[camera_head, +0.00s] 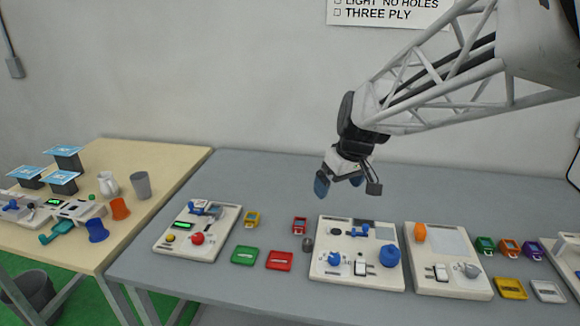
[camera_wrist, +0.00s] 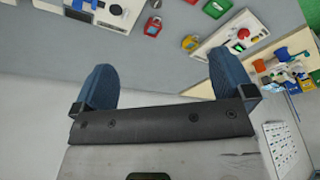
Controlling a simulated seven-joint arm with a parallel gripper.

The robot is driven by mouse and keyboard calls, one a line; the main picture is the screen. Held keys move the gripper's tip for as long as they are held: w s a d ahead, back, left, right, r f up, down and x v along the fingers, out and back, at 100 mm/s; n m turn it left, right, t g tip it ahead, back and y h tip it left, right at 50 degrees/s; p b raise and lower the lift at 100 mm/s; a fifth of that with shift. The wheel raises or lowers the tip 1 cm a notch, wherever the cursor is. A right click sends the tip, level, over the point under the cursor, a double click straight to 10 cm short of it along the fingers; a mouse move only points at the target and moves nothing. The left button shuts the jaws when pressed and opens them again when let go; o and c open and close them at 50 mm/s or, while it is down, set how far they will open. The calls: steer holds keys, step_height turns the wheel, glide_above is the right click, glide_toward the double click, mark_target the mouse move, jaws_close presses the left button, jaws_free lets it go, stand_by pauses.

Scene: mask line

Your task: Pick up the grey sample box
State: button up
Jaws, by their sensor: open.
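A flat light-grey box (camera_head: 547,291) with a label lies on the grey table at the far right front, beside a yellow one. It is the only flat box of that colour that I see and looks like the grey sample box. I cannot make it out in the wrist view. My gripper (camera_head: 339,184) is high above the back middle of the table, well to the left of the grey box. Its two blue fingers are wide apart and empty in the wrist view (camera_wrist: 163,78).
Flat yellow (camera_head: 511,288), red (camera_head: 279,260) and green (camera_head: 244,256) boxes lie along the front. Small upright coloured boxes (camera_head: 509,248) stand behind the yellow one. White device panels (camera_head: 357,254) take up much of the table. The table's back strip is clear.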

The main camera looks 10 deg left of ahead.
steer(key=w+a+f+n, duration=0.2)
steer(key=w+a+f, duration=0.1)
steer(key=w+a, duration=0.5)
steer(key=n+g+y, duration=0.2)
steer(key=n, duration=0.5)
glide_toward(215, 208)
steer(key=f, duration=0.2)
steer(key=shift+s+a+f, duration=0.1)
steer(key=shift+a+f, duration=0.1)
steer(key=shift+a, duration=0.45)
steer(key=shift+x, duration=1.3)
steer(key=shift+x, duration=2.55)
steer(key=shift+d, duration=0.1)
